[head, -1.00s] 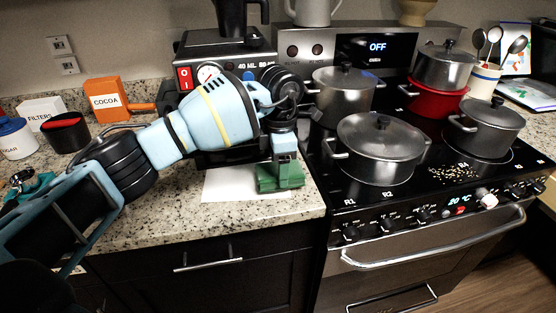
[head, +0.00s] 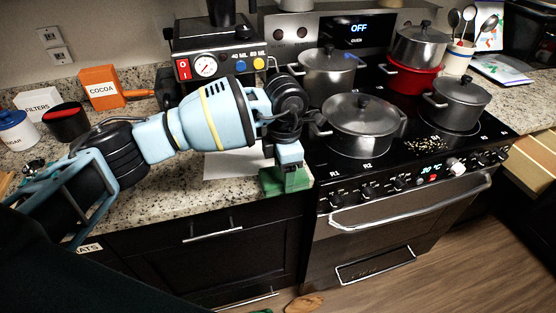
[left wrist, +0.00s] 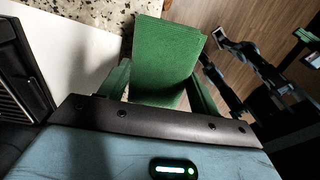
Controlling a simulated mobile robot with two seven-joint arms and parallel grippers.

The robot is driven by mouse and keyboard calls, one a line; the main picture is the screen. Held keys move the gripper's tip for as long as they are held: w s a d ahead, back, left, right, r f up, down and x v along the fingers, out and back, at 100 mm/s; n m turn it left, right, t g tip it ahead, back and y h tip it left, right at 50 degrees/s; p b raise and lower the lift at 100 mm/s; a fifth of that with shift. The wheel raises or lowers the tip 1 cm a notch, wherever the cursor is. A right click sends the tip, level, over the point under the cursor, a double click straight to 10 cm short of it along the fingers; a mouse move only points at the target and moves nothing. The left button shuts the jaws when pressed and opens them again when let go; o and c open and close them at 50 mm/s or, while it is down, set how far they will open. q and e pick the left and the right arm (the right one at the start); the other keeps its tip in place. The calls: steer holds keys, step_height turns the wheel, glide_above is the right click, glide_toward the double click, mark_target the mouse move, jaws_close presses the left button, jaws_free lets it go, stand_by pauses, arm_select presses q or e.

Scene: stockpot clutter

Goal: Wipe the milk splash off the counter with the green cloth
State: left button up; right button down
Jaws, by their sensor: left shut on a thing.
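The green cloth (head: 285,181) is pinched in my left gripper (head: 288,163) at the counter's front right corner, beside the stove. In the left wrist view the ribbed green cloth (left wrist: 166,62) fills the space ahead of the gripper, with green pieces on both sides. A white flat patch (head: 235,164) with straight edges lies on the counter left of the cloth, partly under my arm. It also shows in the left wrist view (left wrist: 75,35). I cannot make out a separate milk splash. Small green tips at the right of the wrist view may belong to my right gripper.
The coffee machine (head: 205,66) stands behind my left arm. The stove (head: 330,178) adjoins on the right and carries several pots, including a large lidded pot (head: 362,130). A cocoa box (head: 101,87) and dark cup (head: 67,122) stand at the left. Front-left counter (head: 165,196) is clear.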

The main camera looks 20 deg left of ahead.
arm_select(q)
steer(key=s+d+p, duration=0.1)
steer(key=s+d, duration=0.4)
steer(key=s, duration=0.2)
steer(key=shift+s+p, duration=0.2)
steer(key=shift+p, duration=0.1)
arm_select(e)
steer(key=shift+w+d+r+t, duration=0.15)
steer(key=shift+w+r+t, duration=0.05)
steer(key=shift+w+r, duration=0.45)
steer(key=shift+w+d+r+t, duration=0.1)
steer(key=shift+w+r+t, duration=0.1)
steer(key=shift+w+r, duration=0.35)
steer(key=shift+s, duration=0.1)
